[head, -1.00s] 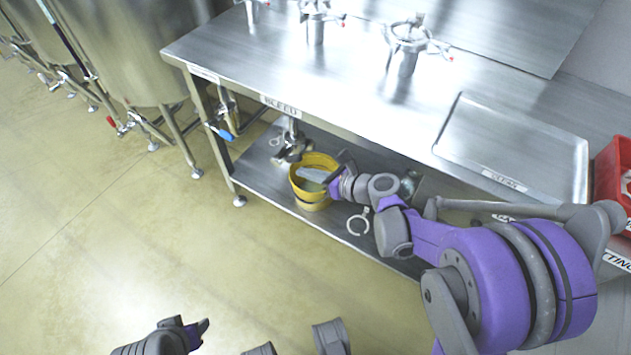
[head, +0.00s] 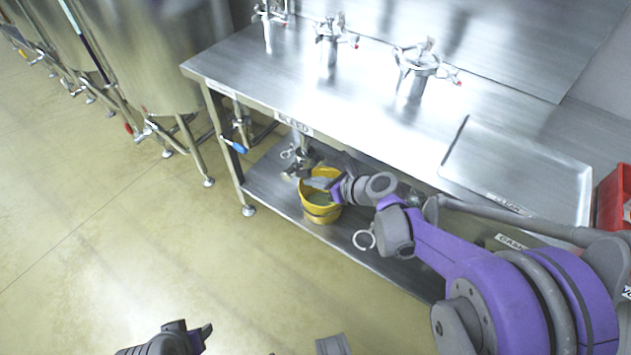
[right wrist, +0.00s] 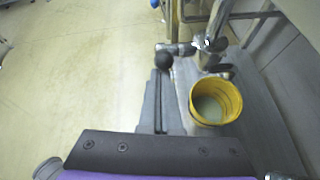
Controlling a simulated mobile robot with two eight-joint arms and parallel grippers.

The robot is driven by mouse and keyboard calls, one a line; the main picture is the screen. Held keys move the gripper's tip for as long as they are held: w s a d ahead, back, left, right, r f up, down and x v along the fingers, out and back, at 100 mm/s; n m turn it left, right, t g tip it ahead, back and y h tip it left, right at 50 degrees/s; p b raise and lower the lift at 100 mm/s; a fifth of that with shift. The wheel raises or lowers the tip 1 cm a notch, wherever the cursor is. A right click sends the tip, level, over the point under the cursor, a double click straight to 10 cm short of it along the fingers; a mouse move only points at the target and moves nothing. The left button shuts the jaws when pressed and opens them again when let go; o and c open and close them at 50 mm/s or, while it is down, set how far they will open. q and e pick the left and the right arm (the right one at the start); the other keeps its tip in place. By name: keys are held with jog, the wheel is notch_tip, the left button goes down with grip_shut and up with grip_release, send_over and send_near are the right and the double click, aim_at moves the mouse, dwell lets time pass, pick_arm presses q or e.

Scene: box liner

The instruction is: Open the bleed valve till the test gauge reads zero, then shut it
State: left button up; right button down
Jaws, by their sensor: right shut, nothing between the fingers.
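The bleed valve (head: 303,158) hangs below the table edge under the BLEED label (head: 293,124). In the right wrist view its metal pipe (right wrist: 209,43) stands over the yellow bucket (right wrist: 216,101), which holds some pale liquid. A black ball knob (right wrist: 166,60) shows beside the pipe. My right gripper (right wrist: 160,78) is shut and empty, its tips close to the knob; I cannot tell whether they touch. In the head view the right gripper (head: 314,182) is over the bucket's rim. My left gripper (head: 203,334) is partly in view at the bottom edge. I cannot make out a test gauge.
Several metal clamp fittings stand on the steel table (head: 300,80), with a shallow tray (head: 515,170) at right and a red bin (head: 614,198) beyond it. A blue-handled valve (head: 240,148) is at the left leg. Tanks (head: 150,60) stand at left. The floor in front is clear.

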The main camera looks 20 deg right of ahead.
aim_at(305, 173)
jog(key=shift+w+a+r+g+h+p, duration=0.25)
jog(key=shift+r+g+h+p, duration=0.15)
jog(key=shift+r+p, duration=0.2)
jog(key=shift+w+a+r+g+h+p, duration=0.2)
jog(key=shift+w+r+g+h+p, duration=0.15)
jog(key=shift+r+p, duration=0.2)
jog(key=shift+w+a+r+g+h+p, duration=0.4)
jog(key=shift+r+g+p, duration=0.2)
jog(key=shift+g, duration=0.25)
jog(key=shift+w+a+r+p, duration=0.25)
jog(key=shift+w+r+p, duration=0.05)
jog(key=shift+w, duration=0.15)
jog(key=shift+w+a+r, duration=0.25)
jog(key=shift+w+a, duration=0.15)
jog(key=shift+w, duration=0.1)
jog(key=shift+w+a+r, duration=0.25)
jog(key=shift+w+a, duration=0.1)
jog(key=shift+w, duration=0.1)
